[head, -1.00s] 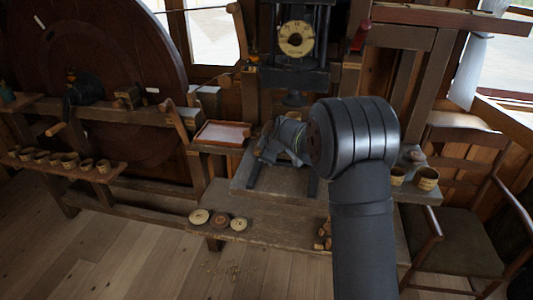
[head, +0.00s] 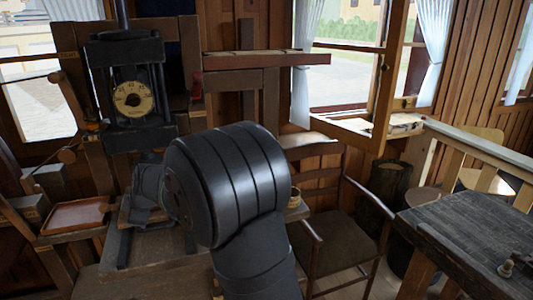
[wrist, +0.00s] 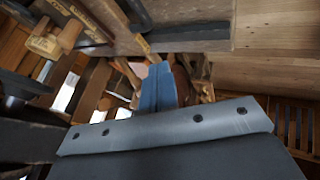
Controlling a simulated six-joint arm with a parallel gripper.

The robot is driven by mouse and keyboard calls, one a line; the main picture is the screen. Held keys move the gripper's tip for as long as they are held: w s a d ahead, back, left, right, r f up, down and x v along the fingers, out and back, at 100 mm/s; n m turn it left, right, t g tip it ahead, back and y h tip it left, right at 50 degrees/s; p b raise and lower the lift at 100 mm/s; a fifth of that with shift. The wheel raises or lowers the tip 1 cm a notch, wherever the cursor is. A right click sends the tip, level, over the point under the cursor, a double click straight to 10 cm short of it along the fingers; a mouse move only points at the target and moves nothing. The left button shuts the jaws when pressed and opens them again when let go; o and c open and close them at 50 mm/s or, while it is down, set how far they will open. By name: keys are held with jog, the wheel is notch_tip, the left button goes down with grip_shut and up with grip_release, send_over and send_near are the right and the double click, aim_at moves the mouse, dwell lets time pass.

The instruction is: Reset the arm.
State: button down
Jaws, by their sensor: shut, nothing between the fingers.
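My arm shows large in the head view, with a dark rounded joint in the middle covering part of the bench behind it. A greyer wrist part shows just left of that joint, and my fingertips cannot be made out there. In the wrist view my gripper (wrist: 160,75) shows as two blue-grey fingers side by side, closed together with nothing between them. A grey bar with several holes lies across the lower part of that view.
A press with a round dial (head: 132,99) stands behind my arm at the left. A reddish-brown tray (head: 76,215) lies left of it. A wooden chair (head: 338,235) stands right of my arm, and a dark table (head: 475,240) is at the far right. An open window is behind.

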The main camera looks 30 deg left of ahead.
jog(key=x, duration=0.8)
jog(key=shift+f, duration=0.1)
jog(key=shift+w+a+f, duration=0.35)
jog(key=shift+a+f, duration=0.05)
jog(key=shift+a, duration=0.2)
jog(key=shift+w+a+f, duration=0.35)
jog(key=shift+a, duration=0.3)
jog(key=shift+w+a, duration=0.65)
jog(key=shift+s+d, duration=0.45)
jog(key=shift+s+d+r, duration=0.25)
jog(key=shift+s+d, duration=0.55)
jog(key=shift+d, duration=0.1)
jog(key=v, duration=0.8)
